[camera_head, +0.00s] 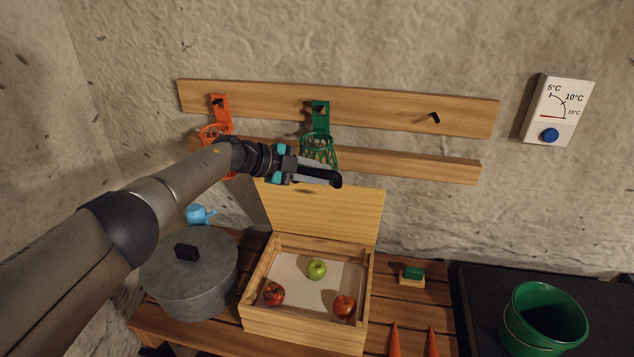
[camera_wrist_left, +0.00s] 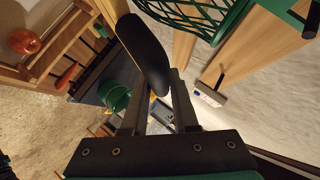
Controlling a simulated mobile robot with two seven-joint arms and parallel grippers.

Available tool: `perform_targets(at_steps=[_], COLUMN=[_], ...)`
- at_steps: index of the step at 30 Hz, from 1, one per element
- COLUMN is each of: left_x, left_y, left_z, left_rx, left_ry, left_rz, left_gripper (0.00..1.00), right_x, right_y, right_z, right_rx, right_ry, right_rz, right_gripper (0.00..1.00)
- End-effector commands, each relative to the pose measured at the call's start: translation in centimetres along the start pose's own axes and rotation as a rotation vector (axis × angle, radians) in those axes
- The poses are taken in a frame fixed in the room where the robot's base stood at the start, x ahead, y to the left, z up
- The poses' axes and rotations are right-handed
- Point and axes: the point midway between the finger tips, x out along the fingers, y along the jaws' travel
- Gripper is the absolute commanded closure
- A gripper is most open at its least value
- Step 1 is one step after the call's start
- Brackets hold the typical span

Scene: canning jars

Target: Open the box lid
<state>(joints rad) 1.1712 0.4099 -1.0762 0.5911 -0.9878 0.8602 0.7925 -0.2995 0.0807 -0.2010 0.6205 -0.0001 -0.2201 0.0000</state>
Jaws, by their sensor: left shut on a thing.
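The pale wooden box (camera_head: 305,331) stands on the slatted table. Its lid (camera_head: 322,215) stands raised behind the open top, leaning back towards the wall. A green apple (camera_head: 316,269) and two red apples (camera_head: 274,293) (camera_head: 344,306) lie inside. My left gripper (camera_head: 325,177) is at the lid's upper edge. It is shut on a dark, rounded, elongated piece, which the left wrist view shows at its fingertips (camera_wrist_left: 145,55). I cannot tell whether this piece is joined to the lid. My right gripper is not in view.
Orange (camera_head: 213,131) and green (camera_head: 318,150) baskets hang on the wall rail, the green one close to my gripper. A grey pot (camera_head: 190,277) stands left of the box. A green bucket (camera_head: 544,318) and a green-topped block (camera_head: 412,274) are at right.

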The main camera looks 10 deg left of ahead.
Motion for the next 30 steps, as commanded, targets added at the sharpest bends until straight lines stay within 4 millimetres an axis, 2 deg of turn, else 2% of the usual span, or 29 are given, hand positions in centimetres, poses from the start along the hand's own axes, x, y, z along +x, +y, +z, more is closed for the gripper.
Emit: perform_targets(at_steps=[22,23,30], left_x=[0.08,0.08,0.08], left_y=[-0.75,-0.75,-0.7], left_z=[0.05,0.05,0.05], left_rx=[0.004,0.004,0.003], left_ry=[-0.001,-0.001,-0.001], left_rz=[-0.003,-0.003,-0.002], left_gripper=[1.0,0.69,0.43], right_x=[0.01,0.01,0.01], right_y=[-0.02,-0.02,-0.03], right_z=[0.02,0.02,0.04], right_rx=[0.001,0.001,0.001], right_ry=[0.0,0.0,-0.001], right_rz=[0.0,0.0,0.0], right_gripper=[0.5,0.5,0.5])
